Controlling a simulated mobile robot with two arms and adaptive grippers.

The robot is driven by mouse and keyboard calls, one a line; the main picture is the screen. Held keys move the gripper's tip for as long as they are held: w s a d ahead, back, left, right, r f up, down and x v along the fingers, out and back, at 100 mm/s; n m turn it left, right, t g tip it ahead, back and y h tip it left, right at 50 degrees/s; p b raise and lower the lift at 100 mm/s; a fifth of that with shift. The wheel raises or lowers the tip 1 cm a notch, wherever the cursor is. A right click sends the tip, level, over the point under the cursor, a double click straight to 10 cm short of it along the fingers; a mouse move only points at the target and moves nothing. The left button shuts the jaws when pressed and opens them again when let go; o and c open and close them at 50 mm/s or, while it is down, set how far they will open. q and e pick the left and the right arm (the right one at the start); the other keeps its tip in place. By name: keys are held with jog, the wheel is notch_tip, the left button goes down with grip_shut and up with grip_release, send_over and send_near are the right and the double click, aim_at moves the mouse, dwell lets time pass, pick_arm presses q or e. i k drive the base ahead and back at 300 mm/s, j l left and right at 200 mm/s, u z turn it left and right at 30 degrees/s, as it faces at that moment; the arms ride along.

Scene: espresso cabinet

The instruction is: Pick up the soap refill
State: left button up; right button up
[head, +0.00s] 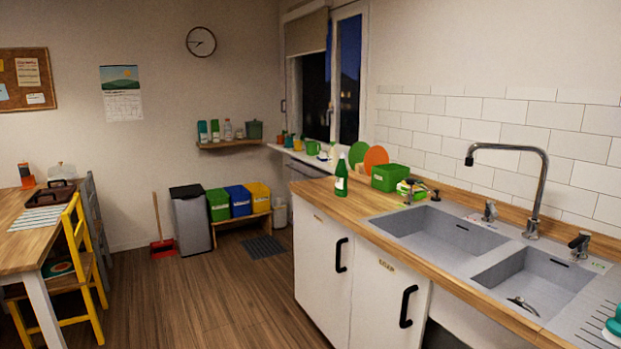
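A green bottle (341,178) with a white label stands upright on the far part of the wooden counter (325,190). It may be the soap refill, but its label is too small to read. Several other bottles and containers stand on the wall shelf (229,143) at the back, and I cannot tell whether one of them is the refill. Neither of my grippers is in the head view.
A double sink (436,232) with a curved tap (540,190) is set into the counter. A green box (390,177) stands near the bottle. A table (28,228) and yellow chair (75,262) are at left. A grey bin (191,222) stands at the back. The middle floor is clear.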

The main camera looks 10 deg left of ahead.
aim_at(340, 189)
jog(key=i+j+u, duration=0.15)
jog(key=i+j, duration=0.6)
jog(key=i+j+u, duration=0.2)
jog(key=i+j, duration=0.5)
jog(key=i, duration=0.05)
